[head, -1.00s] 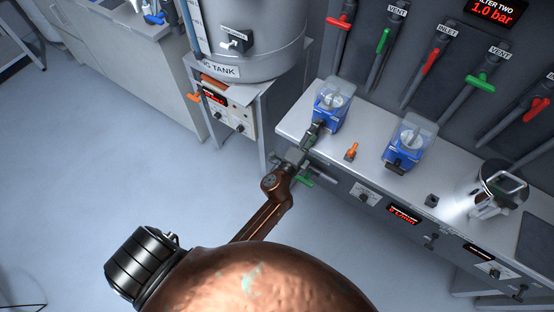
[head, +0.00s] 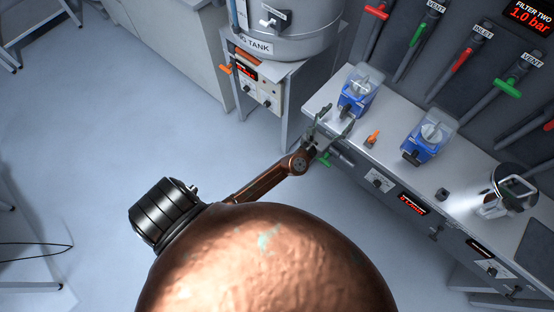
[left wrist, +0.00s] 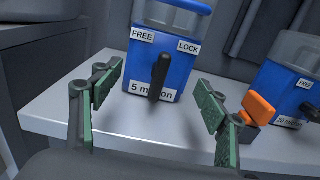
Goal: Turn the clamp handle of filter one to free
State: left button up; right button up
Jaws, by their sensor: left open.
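A blue filter housing with a clear lid (head: 357,95), marked "5 micron", stands on the bench. No filter number is readable on it. In the left wrist view its front (left wrist: 147,60) carries FREE at left and LOCK at right. Its black clamp handle (left wrist: 159,76) hangs down, near vertical, below and between these labels. My left gripper (head: 336,117) is open in front of the housing. In the left wrist view its green-padded fingers (left wrist: 158,105) stand on either side of the handle, apart from it, holding nothing. My right gripper is not in view.
A second blue housing (head: 426,138) stands to the right. An orange lever (head: 372,140) sits between the two, close to my right-hand finger in the left wrist view. A green handle (head: 325,159) sticks out from the bench front. A grey tank (head: 290,35) stands at left.

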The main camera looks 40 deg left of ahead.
pick_arm(q)
jog(key=s, duration=0.7)
jog(key=s+a+f+n+g+p, duration=0.2)
jog(key=s+a+f+n+g, duration=0.1)
jog(key=f, duration=0.6)
jog(key=s+a+f+n+g+y+p, duration=0.1)
jog(key=s+a+f+n+g+p, duration=0.1)
jog(key=s+a+f+n, duration=0.3)
jog(key=s+a+f+n+g+y+p, duration=0.1)
jog(key=s+a+f+n+g+p, duration=0.2)
jog(key=s+f+n, duration=0.3)
jog(key=shift+a+f+n+g+p, duration=0.4)
jog(key=shift+f+n, duration=1.1)
jog(key=shift+f, duration=2.2)
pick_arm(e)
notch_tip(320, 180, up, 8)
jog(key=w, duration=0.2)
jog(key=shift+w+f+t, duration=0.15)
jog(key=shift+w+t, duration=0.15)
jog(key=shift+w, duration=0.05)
